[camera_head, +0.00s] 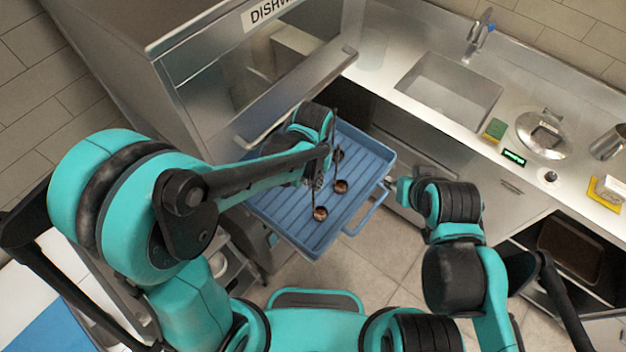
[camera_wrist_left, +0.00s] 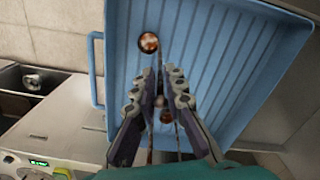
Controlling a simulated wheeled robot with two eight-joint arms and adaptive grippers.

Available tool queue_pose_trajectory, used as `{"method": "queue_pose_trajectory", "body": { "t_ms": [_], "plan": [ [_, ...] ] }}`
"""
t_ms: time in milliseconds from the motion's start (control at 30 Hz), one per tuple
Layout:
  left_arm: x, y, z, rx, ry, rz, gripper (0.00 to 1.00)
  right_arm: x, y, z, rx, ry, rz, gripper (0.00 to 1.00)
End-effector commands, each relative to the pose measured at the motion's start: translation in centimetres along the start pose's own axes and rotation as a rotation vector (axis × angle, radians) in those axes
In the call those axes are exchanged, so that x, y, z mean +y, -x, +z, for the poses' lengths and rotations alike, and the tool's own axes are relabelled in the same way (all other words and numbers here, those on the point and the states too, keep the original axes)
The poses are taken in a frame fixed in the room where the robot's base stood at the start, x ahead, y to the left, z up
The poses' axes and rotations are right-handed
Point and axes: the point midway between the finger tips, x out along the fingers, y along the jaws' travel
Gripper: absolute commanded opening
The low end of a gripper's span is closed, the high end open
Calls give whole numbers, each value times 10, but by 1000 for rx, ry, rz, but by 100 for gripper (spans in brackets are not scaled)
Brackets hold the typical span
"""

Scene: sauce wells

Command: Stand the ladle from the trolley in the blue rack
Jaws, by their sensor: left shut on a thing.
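The blue rack (camera_head: 262,206) is a ribbed open tray in front of the dishwasher; it fills much of the left wrist view (camera_wrist_left: 245,60). My left gripper (camera_head: 314,181) is over the rack. In the left wrist view its fingers (camera_wrist_left: 161,82) are shut on the thin dark handle of a ladle, whose copper-coloured bowl (camera_wrist_left: 148,42) shows beyond the fingertips. That ladle seems to be the one with the nearest bowl (camera_head: 320,213) in the head view. Whether it touches the rack is unclear. Another ladle bowl (camera_head: 340,186) shows beside it.
The dishwasher (camera_head: 180,70) stands behind the rack. The counter at right has a sink (camera_head: 450,92), a sponge (camera_head: 495,128) and a lid (camera_head: 541,133). My right arm is at the rack's right. A white surface with a blue area (camera_head: 45,328) shows at lower left.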

Motion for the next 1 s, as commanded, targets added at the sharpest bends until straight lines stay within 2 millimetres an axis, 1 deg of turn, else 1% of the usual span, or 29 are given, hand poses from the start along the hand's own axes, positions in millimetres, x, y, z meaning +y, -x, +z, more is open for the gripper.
{"method": "queue_pose_trajectory", "body": {
  "t_ms": [167, 400, 433, 467, 500, 533, 733, 767, 800, 833, 867, 1000],
  "plan": [
    [0, -3, 0, 0, 0, 0, 0, 0, -3, 2, 0, 0, 0, 40],
    [0, -3, 0, 0, 0, 0, 0, 0, -3, 2, 0, 0, 0, 40],
    [0, -3, 0, 0, 0, 0, 14, 0, -3, 2, 0, 0, 0, 40],
    [0, -3, 0, 0, 0, 0, 22, 0, -3, 2, 0, 0, 0, 40],
    [0, -3, 0, 0, 0, 0, 32, 0, -3, 2, 0, 0, 0, 40],
    [0, -3, 0, 0, 0, 0, 35, 0, -3, 2, 0, 0, 0, 40],
    [0, -3, 0, 0, 0, 0, 35, 0, -3, 2, 0, 0, 0, 40],
    [0, -3, 0, 0, 0, 0, 41, 0, -3, 2, 0, 0, 0, 40],
    [0, -3, 0, 0, 0, 0, 51, 0, -3, 2, 0, 0, 0, 40],
    [0, -3, 0, 0, 0, 0, 57, 0, -3, 2, 0, 0, 0, 40],
    [0, -3, 0, 0, 0, 0, 60, 0, -3, 2, 0, 0, 0, 40],
    [0, -3, 0, 0, 0, 0, 60, 0, -3, 2, 0, 0, 0, 40]
  ]
}}
